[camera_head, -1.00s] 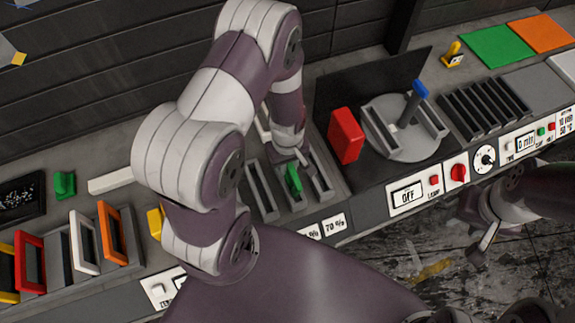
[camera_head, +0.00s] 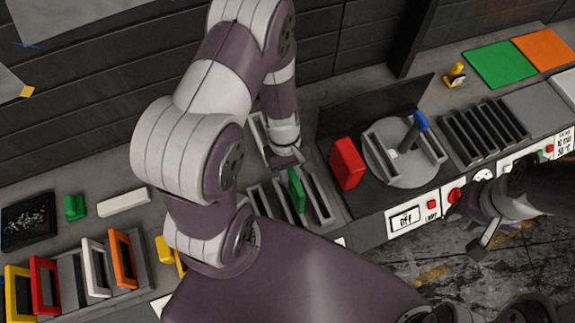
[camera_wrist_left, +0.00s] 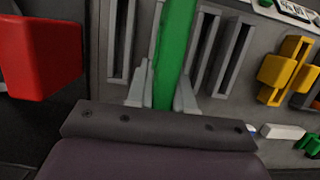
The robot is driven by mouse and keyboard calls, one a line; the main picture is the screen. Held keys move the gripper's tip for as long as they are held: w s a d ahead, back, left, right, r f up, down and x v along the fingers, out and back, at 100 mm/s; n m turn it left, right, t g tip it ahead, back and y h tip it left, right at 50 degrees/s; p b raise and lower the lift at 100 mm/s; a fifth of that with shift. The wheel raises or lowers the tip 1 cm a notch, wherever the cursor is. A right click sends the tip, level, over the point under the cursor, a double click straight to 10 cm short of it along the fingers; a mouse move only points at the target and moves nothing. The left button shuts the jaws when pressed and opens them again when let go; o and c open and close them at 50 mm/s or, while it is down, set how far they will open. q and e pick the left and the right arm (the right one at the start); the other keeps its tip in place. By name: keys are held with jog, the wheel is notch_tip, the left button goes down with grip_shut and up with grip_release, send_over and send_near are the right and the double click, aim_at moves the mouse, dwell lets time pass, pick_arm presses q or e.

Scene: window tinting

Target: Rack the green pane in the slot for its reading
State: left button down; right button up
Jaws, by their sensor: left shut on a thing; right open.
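The green pane (camera_head: 297,190) stands edge-on at the middle of a grey slotted rack (camera_head: 335,215) in the head view. My left gripper (camera_head: 288,158) is shut on its upper part. In the left wrist view the pane (camera_wrist_left: 175,45) runs between the two fingers, with rack slots (camera_wrist_left: 232,55) on either side. I cannot tell whether its lower edge is seated in the middle slot or just above it. The rack's labels are mostly hidden by my arm. My right gripper (camera_head: 485,243) is open and empty, low at the right, in front of the counter.
A red block (camera_head: 347,163) stands right of the rack, beside a round turntable (camera_head: 405,170) with a blue-topped handle (camera_head: 420,121). The lamp panel reads OFF (camera_head: 405,219). Another slotted rack (camera_head: 484,132) is farther right. Coloured frames (camera_head: 122,258) stand at the left.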

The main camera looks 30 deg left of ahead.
aim_at(290, 192)
pick_arm(q)
jog(key=s, duration=0.1)
jog(key=s+d+r, duration=0.1)
jog(key=shift+s+d, duration=0.3)
jog(key=shift+s, duration=0.1)
jog(key=w+f+b, duration=0.1)
jog(key=a+f+b, duration=0.1)
jog(key=f, duration=0.1)
jog(key=shift+w, duration=0.35)
jog(key=b+x, duration=0.3)
jog(key=shift+s, duration=0.15)
jog(key=shift+w+a+f, duration=0.15)
jog(key=shift+w+a, duration=0.05)
jog(key=shift+w, duration=0.05)
pick_arm(e)
jog(key=f, duration=0.1)
jog(key=s+f, duration=0.1)
jog(key=f, duration=0.1)
jog(key=s+d+f, duration=0.1)
jog(key=shift+f, duration=0.25)
pick_arm(q)
jog(key=shift+s+d, duration=0.1)
jog(key=shift+s, duration=0.05)
pick_arm(e)
jog(key=shift+s+d, duration=0.1)
jog(key=shift+d, duration=0.05)
